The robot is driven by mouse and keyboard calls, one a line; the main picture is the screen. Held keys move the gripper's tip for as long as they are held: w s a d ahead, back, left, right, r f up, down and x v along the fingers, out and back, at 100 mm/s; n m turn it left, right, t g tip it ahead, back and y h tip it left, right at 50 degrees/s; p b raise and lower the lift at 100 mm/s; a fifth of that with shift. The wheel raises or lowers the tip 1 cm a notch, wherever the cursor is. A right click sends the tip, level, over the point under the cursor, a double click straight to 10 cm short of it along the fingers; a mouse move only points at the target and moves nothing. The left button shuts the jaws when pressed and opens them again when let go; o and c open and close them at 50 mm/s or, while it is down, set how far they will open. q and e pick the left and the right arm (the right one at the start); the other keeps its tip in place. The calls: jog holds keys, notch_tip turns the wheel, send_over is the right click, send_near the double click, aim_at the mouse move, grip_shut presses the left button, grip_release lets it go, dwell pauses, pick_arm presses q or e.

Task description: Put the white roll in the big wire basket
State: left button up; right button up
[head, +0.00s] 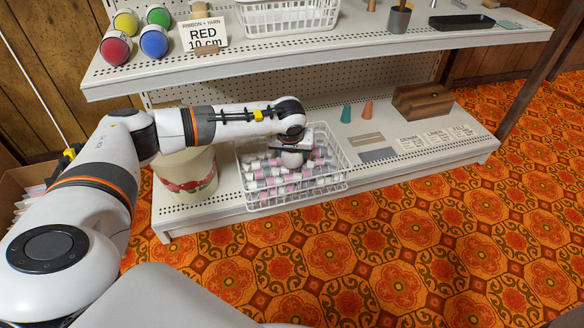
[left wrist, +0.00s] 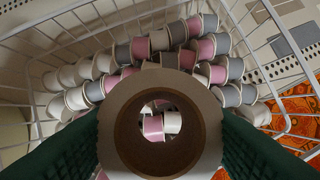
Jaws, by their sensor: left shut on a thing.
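The white roll (head: 292,159) is held by my left gripper (head: 293,147) over the middle of the big wire basket (head: 333,182) on the lower shelf. In the left wrist view the roll (left wrist: 160,77) is a pale ring with a brown inner wall, gripped between two green finger pads. The basket's white wires (left wrist: 90,32) surround it there. Many small pink, white and grey spools (left wrist: 180,32) fill the basket floor beneath. I cannot tell whether the roll touches the spools. My right gripper is out of view.
A cream pot (head: 185,178) with a red pattern stands left of the basket. The upper shelf (head: 235,52) with another wire basket (head: 290,17) overhangs behind.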

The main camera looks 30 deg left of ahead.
aim_at(292, 171)
pick_arm(q)
notch_tip(292, 171, down, 4)
jog(key=b, duration=0.2)
jog(key=shift+b, duration=0.35)
jog(key=shift+r, duration=0.15)
jog(key=o, duration=1)
